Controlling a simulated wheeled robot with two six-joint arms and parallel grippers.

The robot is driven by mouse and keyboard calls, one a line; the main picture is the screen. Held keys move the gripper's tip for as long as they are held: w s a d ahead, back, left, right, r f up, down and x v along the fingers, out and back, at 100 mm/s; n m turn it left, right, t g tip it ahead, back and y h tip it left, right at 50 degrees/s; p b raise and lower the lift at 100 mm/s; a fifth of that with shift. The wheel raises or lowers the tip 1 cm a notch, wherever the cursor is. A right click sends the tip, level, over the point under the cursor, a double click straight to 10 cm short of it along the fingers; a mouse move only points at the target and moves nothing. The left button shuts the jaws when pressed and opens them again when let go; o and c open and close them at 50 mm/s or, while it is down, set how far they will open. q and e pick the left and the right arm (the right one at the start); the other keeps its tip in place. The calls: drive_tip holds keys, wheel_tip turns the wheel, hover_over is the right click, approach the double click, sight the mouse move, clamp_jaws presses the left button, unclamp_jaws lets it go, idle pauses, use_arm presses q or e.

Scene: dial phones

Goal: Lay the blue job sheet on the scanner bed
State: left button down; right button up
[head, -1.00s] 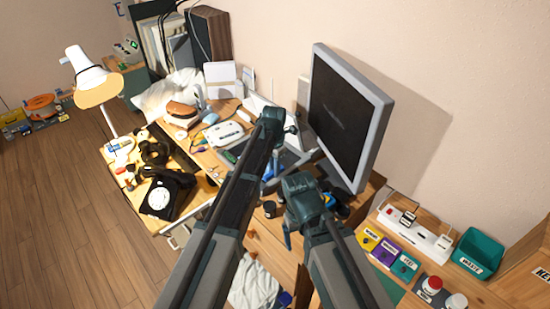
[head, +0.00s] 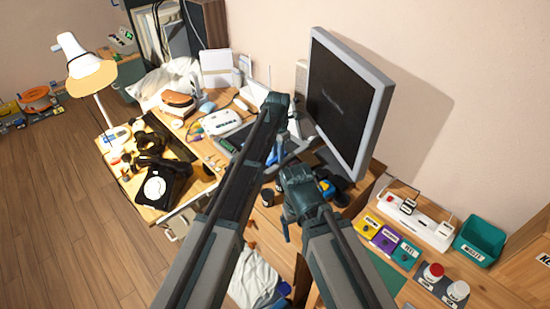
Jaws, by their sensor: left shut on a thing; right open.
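My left gripper (head: 276,104) is the higher one, over the desk just left of the monitor. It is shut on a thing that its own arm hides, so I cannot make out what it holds. My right gripper (head: 287,228) is open and points down over the front of the wooden desk, below the monitor. No blue job sheet can be made out for certain; a small blue patch (head: 271,157) shows beside my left arm. I cannot identify the scanner bed; my arms cover much of the middle of the desk.
A large monitor (head: 345,108) stands behind my grippers. A black dial phone (head: 158,187), a lamp (head: 90,76) and a white device (head: 222,121) are at the left. A power strip (head: 412,217), labelled cards (head: 384,238) and a teal bin (head: 479,241) are at the right.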

sight(281, 165)
use_arm(q)
drive_tip(key=w+f+b, duration=0.1)
drive_tip(key=w+d+f+b, duration=0.1)
drive_tip(key=shift+w+d+f, duration=0.1)
drive_tip(key=shift+w+f, duration=0.1)
drive_tip(key=shift+w, duration=0.1)
wheel_tip(281, 165, down, 2)
drive_tip(key=shift+s+f+b, duration=0.15)
drive_tip(key=shift+f+b, duration=0.1)
drive_tip(key=shift+b, duration=0.95)
drive_tip(key=c, duration=0.7)
unclamp_jaws()
drive_tip(key=shift+r, duration=0.1)
wheel_tip(281, 165, up, 14)
drive_tip(key=p, duration=1.4)
